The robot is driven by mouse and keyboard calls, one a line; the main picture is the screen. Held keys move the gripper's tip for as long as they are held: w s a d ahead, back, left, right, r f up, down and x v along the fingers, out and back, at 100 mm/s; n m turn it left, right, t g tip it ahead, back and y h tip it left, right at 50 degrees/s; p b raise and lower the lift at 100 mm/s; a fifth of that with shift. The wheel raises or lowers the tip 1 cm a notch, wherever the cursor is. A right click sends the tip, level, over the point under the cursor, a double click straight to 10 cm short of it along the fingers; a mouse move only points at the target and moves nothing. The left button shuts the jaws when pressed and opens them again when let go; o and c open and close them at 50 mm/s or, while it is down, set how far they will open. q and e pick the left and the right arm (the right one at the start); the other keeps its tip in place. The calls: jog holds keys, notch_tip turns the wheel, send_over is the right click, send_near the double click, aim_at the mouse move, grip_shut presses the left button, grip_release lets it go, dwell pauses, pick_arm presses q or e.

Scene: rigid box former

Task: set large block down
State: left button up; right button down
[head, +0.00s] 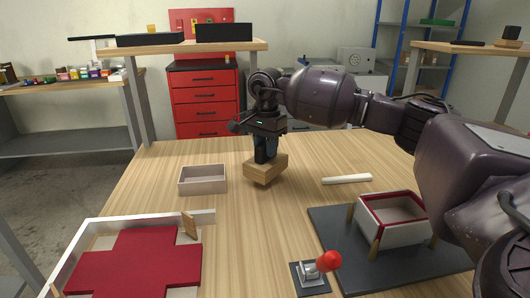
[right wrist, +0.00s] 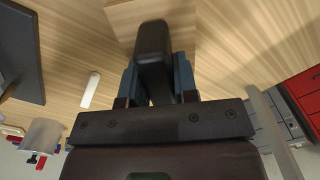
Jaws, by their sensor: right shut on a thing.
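The large block (head: 265,167) is a light wooden block with a narrower lower part, near the middle of the table in the head view. My right gripper (head: 265,150) points down and is shut on the block's upright dark handle. In the right wrist view the dark handle (right wrist: 153,50) sits between the two fingers, with the wooden block (right wrist: 185,30) beyond it. I cannot tell whether the block's underside touches the table. My left gripper is in neither view.
On the wooden table (head: 150,170) are an open pale tray (head: 203,189), a white rod (head: 347,179), a red cross-shaped sheet (head: 135,265) in a white frame, a red-knobbed lever (head: 328,262), and a red-lined box (head: 390,231) on a dark plate (head: 330,232). Bare wood surrounds the block.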

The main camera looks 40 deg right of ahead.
jog(key=shift+f, duration=0.7)
jog(key=shift+r, duration=0.1)
jog(key=shift+f, duration=0.25)
jog(key=c, duration=0.9)
grip_release()
